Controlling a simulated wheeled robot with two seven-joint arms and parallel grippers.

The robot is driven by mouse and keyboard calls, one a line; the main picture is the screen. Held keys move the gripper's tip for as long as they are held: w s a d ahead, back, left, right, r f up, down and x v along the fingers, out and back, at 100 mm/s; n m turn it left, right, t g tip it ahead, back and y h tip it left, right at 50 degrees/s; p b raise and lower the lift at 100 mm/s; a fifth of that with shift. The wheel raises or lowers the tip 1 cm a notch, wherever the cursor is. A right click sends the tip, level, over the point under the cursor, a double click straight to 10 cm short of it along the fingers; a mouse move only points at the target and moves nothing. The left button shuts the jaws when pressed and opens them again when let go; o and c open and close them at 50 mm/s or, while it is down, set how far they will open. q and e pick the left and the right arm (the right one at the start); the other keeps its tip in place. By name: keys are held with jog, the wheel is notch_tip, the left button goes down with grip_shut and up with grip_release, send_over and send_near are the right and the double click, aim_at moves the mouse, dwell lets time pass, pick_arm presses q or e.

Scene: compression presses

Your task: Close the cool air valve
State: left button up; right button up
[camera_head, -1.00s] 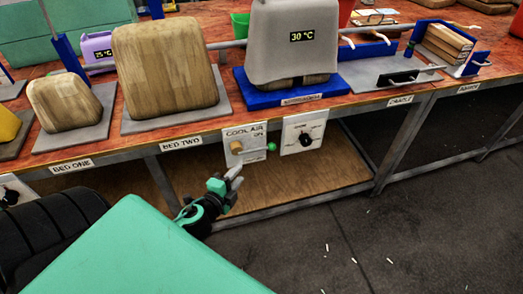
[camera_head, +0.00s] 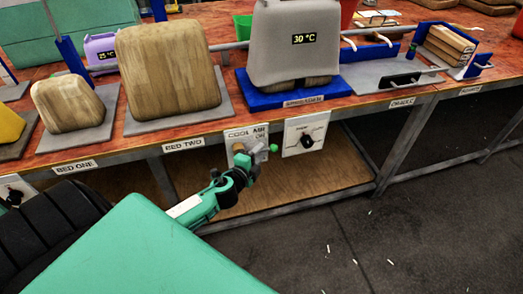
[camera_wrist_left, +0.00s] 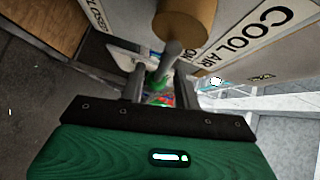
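The cool air valve is a white panel (camera_head: 232,134) on the table's front edge, with a round wooden knob (camera_head: 238,147). A lever with a green ball end (camera_head: 274,148) points right, towards the ON side. My left gripper (camera_head: 248,160) is at the valve, just below and in front of the lever, partly covering it. In the left wrist view the knob (camera_wrist_left: 185,22) is at the top and its grey lever (camera_wrist_left: 172,52) reaches down between my two spread fingers. The fingers stand apart on either side of it; contact is not clear. My right gripper is out of view.
A second white panel with a black dial (camera_head: 306,138) is close to the right of the valve. Above stand a grey press (camera_head: 295,45) on a blue base and a wooden block (camera_head: 170,65). A lower wooden shelf (camera_head: 300,180) lies beneath. The floor at right is open.

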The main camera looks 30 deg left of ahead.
pick_arm(q)
jog(key=shift+w+f, duration=0.1)
jog(key=shift+w, duration=1)
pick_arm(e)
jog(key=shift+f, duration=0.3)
pick_arm(q)
grip_shut()
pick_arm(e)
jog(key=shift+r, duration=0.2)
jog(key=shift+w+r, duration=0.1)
